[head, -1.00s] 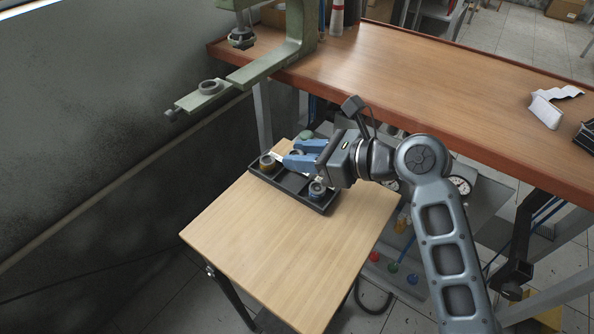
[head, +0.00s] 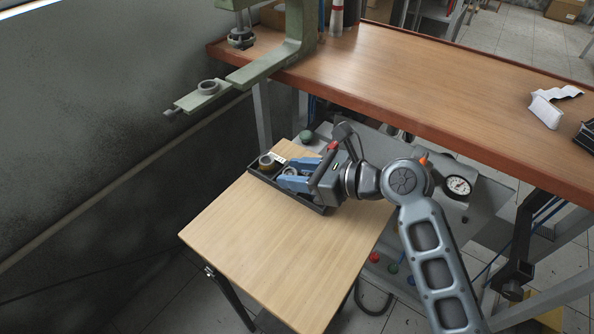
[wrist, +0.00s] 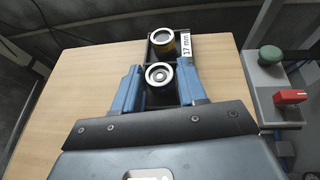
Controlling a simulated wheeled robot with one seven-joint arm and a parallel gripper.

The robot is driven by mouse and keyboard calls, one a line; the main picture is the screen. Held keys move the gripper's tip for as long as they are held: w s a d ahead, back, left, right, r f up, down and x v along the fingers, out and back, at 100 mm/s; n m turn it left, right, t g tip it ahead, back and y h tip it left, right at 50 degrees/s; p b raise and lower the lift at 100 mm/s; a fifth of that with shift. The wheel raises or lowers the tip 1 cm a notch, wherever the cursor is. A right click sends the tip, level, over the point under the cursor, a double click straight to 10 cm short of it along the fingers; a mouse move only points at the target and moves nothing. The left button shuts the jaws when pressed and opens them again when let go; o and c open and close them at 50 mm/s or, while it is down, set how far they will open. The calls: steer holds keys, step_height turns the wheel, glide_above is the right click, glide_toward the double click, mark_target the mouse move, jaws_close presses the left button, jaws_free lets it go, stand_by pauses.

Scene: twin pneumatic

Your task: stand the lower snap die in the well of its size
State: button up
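A metal ring-shaped snap die (wrist: 158,76) sits between the two blue fingers of my gripper (wrist: 159,88) in the wrist view, with a finger against each side. In the head view my gripper (head: 284,178) is over the dark tray (head: 320,209), and the held die is mostly hidden by the fingers. A yellow-banded die (wrist: 161,40) stands in the far well of the tray, also seen in the head view (head: 266,163). A white label reading "17 mm" (wrist: 186,46) is beside it. Whether the held die touches the tray floor cannot be told.
The tray rests on a small wooden table (head: 270,250) with clear surface in front. A green press (head: 265,65) with a ring on its lower arm (head: 209,87) stands behind left. A wooden bench (head: 430,100) and a panel with a red knob and green button (wrist: 270,55) are close by.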

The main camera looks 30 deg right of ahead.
steer(key=shift+o, duration=1.3)
steer(key=shift+r, duration=0.1)
steer(key=v, duration=1.2)
